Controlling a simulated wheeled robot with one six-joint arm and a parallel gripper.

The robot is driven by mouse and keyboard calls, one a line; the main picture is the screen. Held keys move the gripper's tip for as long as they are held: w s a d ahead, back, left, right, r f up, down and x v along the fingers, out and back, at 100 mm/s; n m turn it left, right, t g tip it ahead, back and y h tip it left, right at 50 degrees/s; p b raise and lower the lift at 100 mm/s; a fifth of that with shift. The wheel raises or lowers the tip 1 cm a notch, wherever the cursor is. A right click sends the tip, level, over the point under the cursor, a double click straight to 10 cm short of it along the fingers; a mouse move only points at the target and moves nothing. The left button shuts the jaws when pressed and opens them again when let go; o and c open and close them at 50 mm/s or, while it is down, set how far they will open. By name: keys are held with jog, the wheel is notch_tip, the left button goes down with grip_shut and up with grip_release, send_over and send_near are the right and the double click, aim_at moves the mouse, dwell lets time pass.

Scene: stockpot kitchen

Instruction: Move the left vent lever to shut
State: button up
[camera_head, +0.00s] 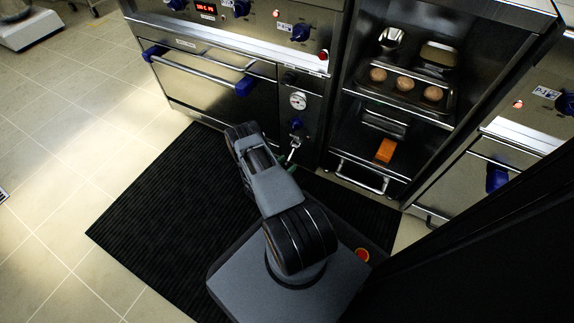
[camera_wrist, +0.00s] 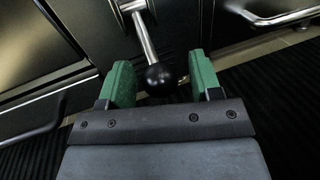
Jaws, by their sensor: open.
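A metal lever with a black ball knob (camera_wrist: 158,78) shows in the wrist view, its shaft rising from the knob to the cabinet front. My gripper (camera_wrist: 160,88) is open, with its two green fingers on either side of the knob and a gap to each. In the head view the lever (camera_head: 293,148) is a small bright rod low on the narrow panel, under a round gauge (camera_head: 298,100) and a blue knob. My gripper (camera_head: 290,166) is mostly hidden there behind my arm; a bit of green shows near the lever.
An oven door (camera_head: 200,75) with a long bar handle is left of the panel. An open cabinet (camera_head: 400,95) with round brown items on a tray and an orange block (camera_head: 386,150) is right, with a bar handle (camera_head: 362,175) below. A black ribbed mat (camera_head: 160,210) covers the floor.

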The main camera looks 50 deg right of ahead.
grip_shut()
jog(key=shift+d, duration=0.1)
dwell(0.5)
